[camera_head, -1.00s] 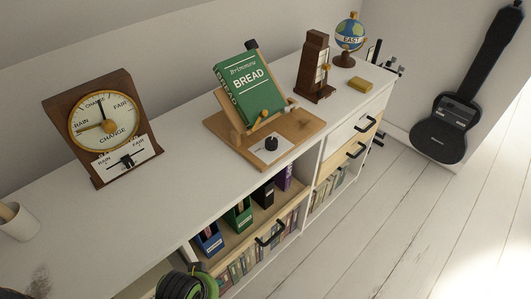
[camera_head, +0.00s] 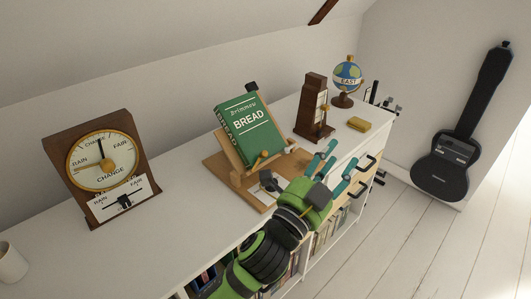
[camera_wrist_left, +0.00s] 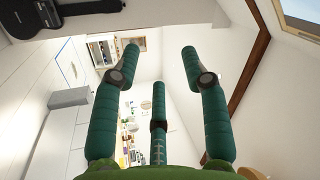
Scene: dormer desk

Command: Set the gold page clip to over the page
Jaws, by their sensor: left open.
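A green book titled BREAD (camera_head: 249,128) leans on a wooden book stand (camera_head: 213,163) on the white cabinet top. A small gold piece (camera_head: 263,155), which looks like the page clip, sits low in front of the book's cover. It appears turned off to the lower edge, though its exact pose is too small to tell. My left gripper (camera_head: 335,163) is open and empty, its teal fingers spread to the right of the stand and pointing up and right. Its fingers also show spread in the left wrist view (camera_wrist_left: 160,62). The arm hides part of the stand's base. My right gripper is not in view.
A wooden barometer (camera_head: 105,165) stands at the left. A white cup (camera_head: 12,262) is at lower left. Black drawer handles (camera_head: 357,188) jut from the cabinet front.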

